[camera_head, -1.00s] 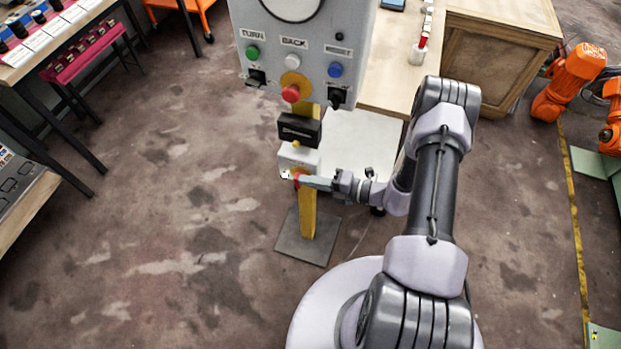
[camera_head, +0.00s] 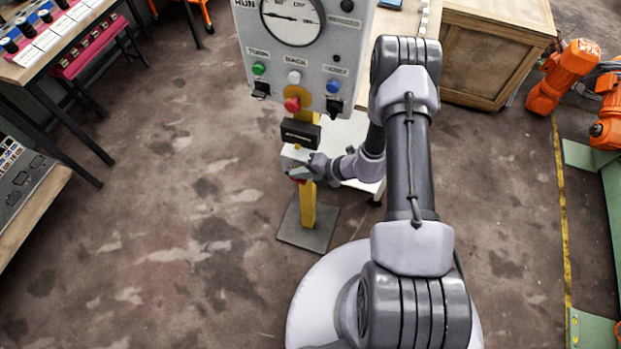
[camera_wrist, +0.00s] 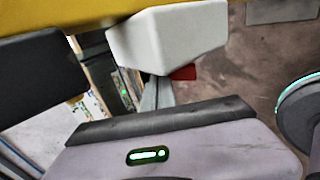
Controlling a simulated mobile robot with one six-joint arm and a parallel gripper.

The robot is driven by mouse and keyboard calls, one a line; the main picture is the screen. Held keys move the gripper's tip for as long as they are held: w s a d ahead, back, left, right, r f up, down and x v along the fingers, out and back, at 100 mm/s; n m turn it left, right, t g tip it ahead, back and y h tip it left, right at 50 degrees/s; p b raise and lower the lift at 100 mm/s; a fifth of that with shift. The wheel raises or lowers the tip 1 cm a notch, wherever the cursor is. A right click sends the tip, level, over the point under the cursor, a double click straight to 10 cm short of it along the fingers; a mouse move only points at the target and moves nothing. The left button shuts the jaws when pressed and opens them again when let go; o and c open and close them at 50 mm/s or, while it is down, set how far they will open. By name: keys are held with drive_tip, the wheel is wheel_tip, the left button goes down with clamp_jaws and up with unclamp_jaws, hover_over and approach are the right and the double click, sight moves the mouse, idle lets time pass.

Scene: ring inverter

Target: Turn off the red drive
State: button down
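A small white box (camera_head: 293,155) sits low on the yellow post, with a red part (camera_head: 297,180) at its lower front. I take this to be the red drive, but no label on it is readable. My gripper (camera_head: 300,173) is right at the front of this box, its fingertips overlapping the red part. In the wrist view the white box (camera_wrist: 170,38) is near, and the red part (camera_wrist: 184,73) shows beneath it beside a grey finger (camera_wrist: 157,92). Whether the fingers touch or grip the red part cannot be told; my gripper's body hides much of it.
Above are a black box (camera_head: 300,133) and a grey panel (camera_head: 315,62) with a gauge, a red mushroom button (camera_head: 292,104) and several other controls. The post stands on a grey plate (camera_head: 310,236). Orange robots (camera_head: 562,75) stand at the right.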

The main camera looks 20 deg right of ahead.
drive_tip(key=shift+w+a, duration=0.3)
drive_tip(key=shift+a, duration=0.1)
drive_tip(key=shift+r+p, duration=0.65)
drive_tip(key=shift+r, duration=0.2)
drive_tip(key=p+v, duration=0.4)
drive_tip(key=v, duration=1.3)
drive_tip(key=shift+s+d, duration=0.15)
drive_tip(key=shift+d, duration=0.05)
drive_tip(key=shift+d, duration=0.1)
